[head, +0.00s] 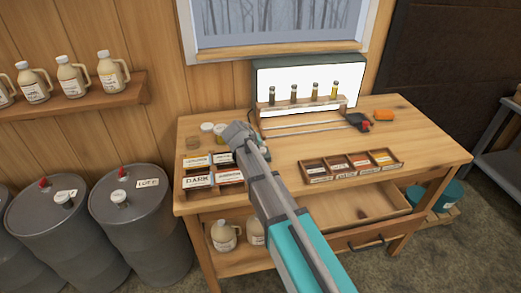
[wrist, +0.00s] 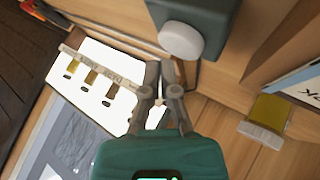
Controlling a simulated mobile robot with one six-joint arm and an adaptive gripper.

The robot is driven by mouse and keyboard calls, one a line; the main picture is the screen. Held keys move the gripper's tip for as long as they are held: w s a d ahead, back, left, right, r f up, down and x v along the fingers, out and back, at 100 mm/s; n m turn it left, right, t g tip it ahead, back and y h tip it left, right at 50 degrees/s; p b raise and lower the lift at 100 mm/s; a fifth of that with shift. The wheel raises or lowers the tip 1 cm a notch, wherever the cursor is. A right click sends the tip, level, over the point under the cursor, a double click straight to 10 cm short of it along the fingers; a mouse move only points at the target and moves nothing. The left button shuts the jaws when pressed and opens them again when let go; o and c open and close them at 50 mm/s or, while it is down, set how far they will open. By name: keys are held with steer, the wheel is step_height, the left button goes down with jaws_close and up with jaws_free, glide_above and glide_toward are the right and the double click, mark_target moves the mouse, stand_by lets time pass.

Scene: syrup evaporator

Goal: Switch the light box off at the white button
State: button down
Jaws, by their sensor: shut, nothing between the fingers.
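The light box (head: 290,76) stands at the back of the wooden table with its white panel glowing. Its lit panel also shows at left in the wrist view (wrist: 72,86). The white button (wrist: 182,40) is a round cap on a dark green-grey box (wrist: 205,12) at the top of the wrist view. My gripper (wrist: 160,70) is shut and empty, its fingertips just below and left of the button in that view. I cannot tell whether they touch it. In the head view my gripper (head: 240,135) is over the table's left part and covers the button area.
A rack of sample vials (head: 300,102) stands before the panel. Labelled trays lie at left (head: 212,183) and right (head: 350,165). Small jars (head: 207,127) stand behind my gripper. A dark object with a red part (head: 358,121) and an orange item (head: 384,115) lie at right.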

mark_target(261, 150)
steer(key=shift+f, duration=0.2)
steer(key=shift+f+b, duration=0.25)
steer(key=shift+b, duration=0.2)
steer(key=shift+f+b, duration=0.3)
stand_by(0.6)
steer(key=shift+r, duration=0.2)
steer(key=shift+r+p, duration=0.6)
steer(key=shift+p, duration=0.2)
steer(key=shift+r, duration=0.1)
step_height(261, 150, up, 6)
steer(key=p, duration=0.6)
